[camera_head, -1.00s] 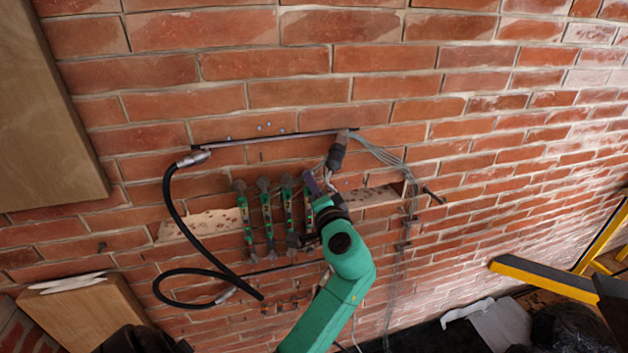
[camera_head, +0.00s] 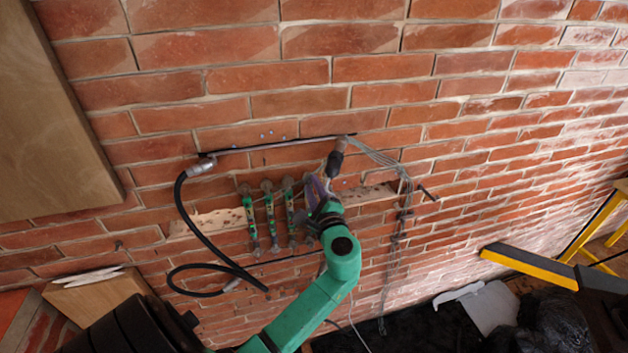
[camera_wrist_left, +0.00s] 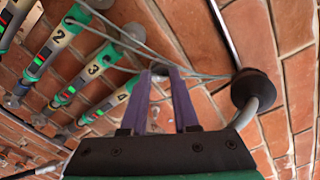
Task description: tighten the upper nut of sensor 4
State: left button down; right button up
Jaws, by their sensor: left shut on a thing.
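Several slim green sensors with grey ends hang side by side on the brick wall; in the left wrist view they carry numbers. Sensor 4 (camera_wrist_left: 111,101) runs up to the fingertips there, and its upper nut (camera_wrist_left: 160,70) shows as a grey piece between them. My left gripper (camera_wrist_left: 161,76) has purple fingers and is shut on that nut. In the head view the left gripper (camera_head: 315,184) is at the rightmost sensor's upper end, and its arm hides much of that sensor. Sensor 3 (camera_wrist_left: 88,80) and sensor 2 (camera_wrist_left: 45,50) are beside it. My right gripper is not in view.
A dark hose (camera_head: 183,215) loops left of the sensors. A dark-gripped fitting (camera_head: 334,162) stands close to my left gripper, with thin grey cables (camera_head: 402,190) to its right. A wooden panel (camera_head: 55,110) is at left; a yellow-black beam (camera_head: 530,267) is at lower right.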

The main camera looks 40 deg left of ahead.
pick_arm(q)
jog(key=shift+w+a+r+m+p, duration=0.1)
jog(key=shift+m+p, duration=1.1)
jog(key=shift+m, duration=5.7)
jog(key=shift+r+m+p, duration=0.1)
jog(key=shift+m+p, duration=1.1)
jog(key=shift+m, duration=5.7)
jog(key=c, duration=0.6)
grip_release()
jog(key=shift+f, duration=0.1)
jog(key=shift+c, duration=0.2)
jog(key=shift+f, duration=0.1)
jog(key=shift+f, duration=0.15)
